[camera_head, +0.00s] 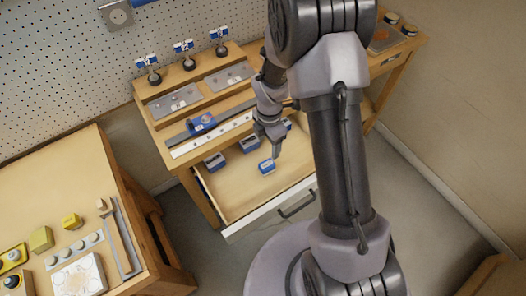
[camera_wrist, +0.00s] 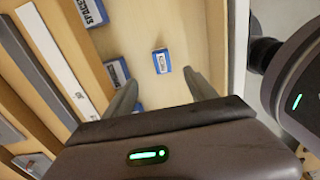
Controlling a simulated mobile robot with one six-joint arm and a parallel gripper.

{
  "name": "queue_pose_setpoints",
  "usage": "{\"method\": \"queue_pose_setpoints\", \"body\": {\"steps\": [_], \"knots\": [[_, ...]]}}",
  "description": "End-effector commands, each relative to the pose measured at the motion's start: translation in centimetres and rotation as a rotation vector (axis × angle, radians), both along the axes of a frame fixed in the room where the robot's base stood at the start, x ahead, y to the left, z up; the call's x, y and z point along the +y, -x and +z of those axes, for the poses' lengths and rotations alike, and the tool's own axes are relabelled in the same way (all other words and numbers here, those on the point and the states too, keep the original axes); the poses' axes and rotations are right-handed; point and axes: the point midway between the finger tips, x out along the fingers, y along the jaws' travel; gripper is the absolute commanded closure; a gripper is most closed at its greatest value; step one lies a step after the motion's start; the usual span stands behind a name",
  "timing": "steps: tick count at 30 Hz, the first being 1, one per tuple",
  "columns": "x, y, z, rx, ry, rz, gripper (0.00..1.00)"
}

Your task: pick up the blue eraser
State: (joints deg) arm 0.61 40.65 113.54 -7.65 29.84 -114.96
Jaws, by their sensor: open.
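A small blue and white block (camera_head: 267,166), which looks like the blue eraser, lies in the open drawer (camera_head: 233,198) toward its front. In the wrist view the blue block (camera_wrist: 162,61) lies beyond my fingertips, roughly centred between them. My gripper (camera_head: 274,150) reaches down over the drawer, just behind and above the block in the head view. In the wrist view my gripper (camera_wrist: 163,90) has its two fingers spread with nothing between them. I cannot tell the exact height of the fingertips above the block.
Other blue and white boxes (camera_head: 215,161) (camera_head: 249,144) lie at the drawer's back; one labelled box (camera_wrist: 118,72) is near my left finger in the wrist view. A white ruler-like strip (camera_head: 212,134) lies on the bench above. The drawer floor around the block is clear.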

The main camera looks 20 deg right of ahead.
Motion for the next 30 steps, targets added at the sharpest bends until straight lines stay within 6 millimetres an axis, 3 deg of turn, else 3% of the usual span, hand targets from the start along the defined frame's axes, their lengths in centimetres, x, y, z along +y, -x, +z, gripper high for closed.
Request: {"method": "queue_pose_setpoints", "body": {"steps": [1, 6, 14, 19, 26, 30], "knots": [[0.0, 0.1, -2.3, 0.004, 0.000, 0.000, 0.35], [0.0, 0.1, -6.6, 0.002, 0.000, -0.002, 0.35], [0.0, 0.2, -9.3, 0.002, 0.000, -0.004, 0.35], [0.0, 0.5, -12.8, 0.003, 0.000, -0.004, 0.35], [0.0, 0.4, -13.1, 0.000, -0.001, -0.004, 0.35], [0.0, 0.4, -13.1, 0.000, -0.001, -0.004, 0.60]]}}
